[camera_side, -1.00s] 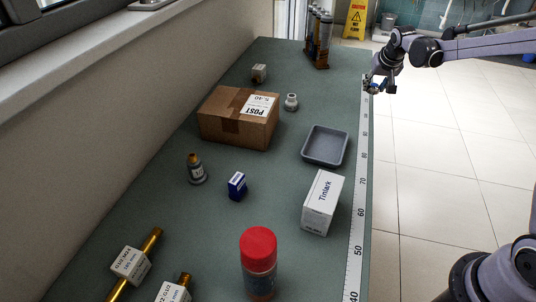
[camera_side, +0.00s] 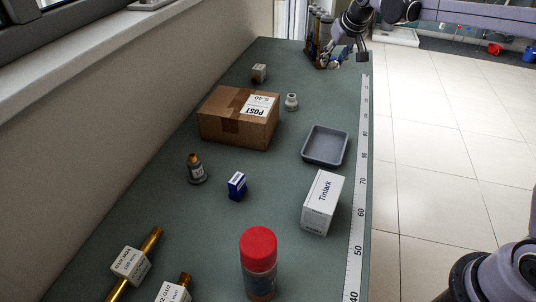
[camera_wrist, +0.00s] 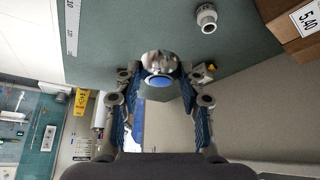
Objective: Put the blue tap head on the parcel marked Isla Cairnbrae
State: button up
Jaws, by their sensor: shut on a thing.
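The blue tap head (camera_wrist: 160,67), a rounded chrome piece with a blue disc, is between my gripper's fingers in the wrist view. My gripper (camera_wrist: 158,87) is shut on it. In the side view my gripper (camera_side: 340,58) is at the far end of the bench, just right of the tube rack; the tap head is too small there to make out surely. The brown cardboard parcel (camera_side: 222,131) lies left of the bench's middle, with a white label reading POST 5.40. It also shows in the wrist view (camera_wrist: 280,10), at the top right. No name Isla Cairnbrae is legible.
A rack of tubes (camera_side: 311,50) stands beside my gripper. A grey tray (camera_side: 346,150), a Timlark box (camera_side: 322,203), a blue box (camera_side: 237,187) and a red-capped can (camera_side: 258,262) stand nearer.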

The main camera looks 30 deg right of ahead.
jog(key=w+a+r+n+y, duration=0.2)
jog(key=a+r+n, duration=0.15)
jog(key=a, duration=1.25)
send_over(237, 100)
jog(key=s, duration=0.2)
jog(key=shift+m, duration=0.25)
jog(key=f, duration=0.5)
jog(key=shift+s+d+f, duration=0.15)
jog(key=shift+d+f, duration=0.1)
jog(key=shift+f, duration=0.1)
jog(key=shift+a+f, duration=0.15)
jog(key=shift+f, duration=2)
jog(key=shift+f, duration=0.1)
jog(key=o, duration=1.2)
jog(key=shift+c, duration=0.2)
